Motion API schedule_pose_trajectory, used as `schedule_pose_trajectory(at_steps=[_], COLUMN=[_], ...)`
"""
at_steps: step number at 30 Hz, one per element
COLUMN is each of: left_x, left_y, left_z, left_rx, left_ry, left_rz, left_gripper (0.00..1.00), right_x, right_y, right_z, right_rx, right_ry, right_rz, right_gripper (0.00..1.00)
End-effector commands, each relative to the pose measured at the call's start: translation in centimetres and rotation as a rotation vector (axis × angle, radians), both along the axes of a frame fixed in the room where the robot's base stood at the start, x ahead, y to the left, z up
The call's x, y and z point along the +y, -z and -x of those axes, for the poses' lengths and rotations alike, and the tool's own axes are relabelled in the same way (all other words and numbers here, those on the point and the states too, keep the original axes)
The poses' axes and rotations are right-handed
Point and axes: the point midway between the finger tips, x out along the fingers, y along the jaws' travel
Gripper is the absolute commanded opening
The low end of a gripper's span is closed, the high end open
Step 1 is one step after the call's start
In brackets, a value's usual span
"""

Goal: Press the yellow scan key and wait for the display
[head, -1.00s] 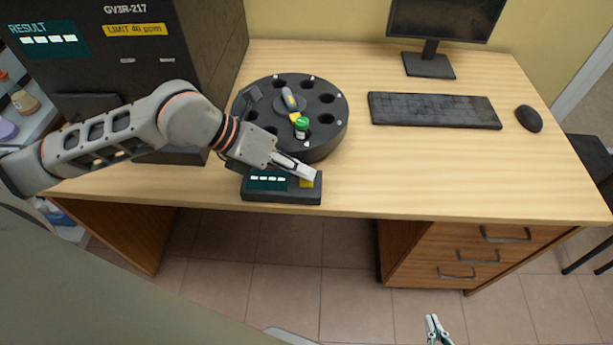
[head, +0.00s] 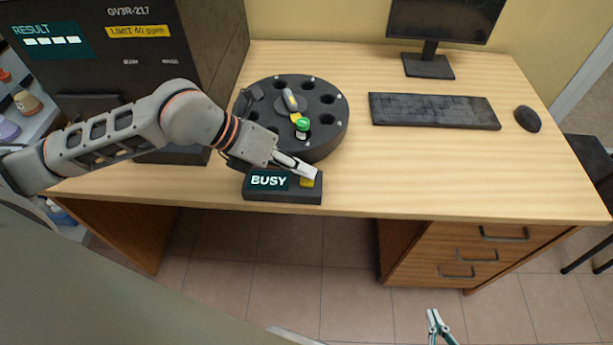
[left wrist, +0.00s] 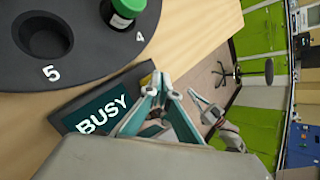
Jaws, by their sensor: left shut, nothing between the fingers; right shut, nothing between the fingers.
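The scanner box (head: 283,196) sits at the front edge of the desk. Its display (head: 269,180) reads BUSY, and the display also shows in the left wrist view (left wrist: 103,113). The yellow scan key (head: 307,182) is on the right of the box, partly covered by my left gripper. My left gripper (head: 313,173) is shut and empty, its fingertips at the key; I cannot tell whether they touch it. It also shows in the left wrist view (left wrist: 166,92). My right gripper (head: 433,316) is shut and empty, low in the head view, clear of the desk.
A black carousel (head: 328,139) with numbered wells holds a green-capped vial (head: 302,126) just behind the box. A large dark analyzer (head: 215,60) with a RESULT screen stands at the left. A keyboard (head: 434,110), mouse (head: 528,118) and monitor (head: 430,65) are further right. The desk's front right is clear.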

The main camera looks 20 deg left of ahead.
Motion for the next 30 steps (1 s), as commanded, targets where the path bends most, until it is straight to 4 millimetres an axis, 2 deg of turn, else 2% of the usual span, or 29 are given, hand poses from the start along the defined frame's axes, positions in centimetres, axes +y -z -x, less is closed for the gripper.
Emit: schedule_pose_trajectory(at_steps=[6, 19, 30], left_x=[0.0, 0.0, 0.0], left_y=[-1.0, -1.2, -3.9], left_z=[0.0, 0.0, 0.0], left_rx=[-0.003, -0.001, -0.005], left_ry=[0.001, 0.001, 0.001], left_rz=[0.001, 0.001, 0.001], left_gripper=[0.0, 0.0, 0.0], right_x=[0.0, -0.1, 0.0], right_y=[-1.2, -1.4, -4.4], right_z=[-0.6, -0.8, -2.0], right_rx=[-0.016, -0.023, -0.06], right_ry=[0.0, -0.003, -0.002], right_rz=[0.0, 0.003, 0.002], right_gripper=[0.0, 0.0, 0.0])
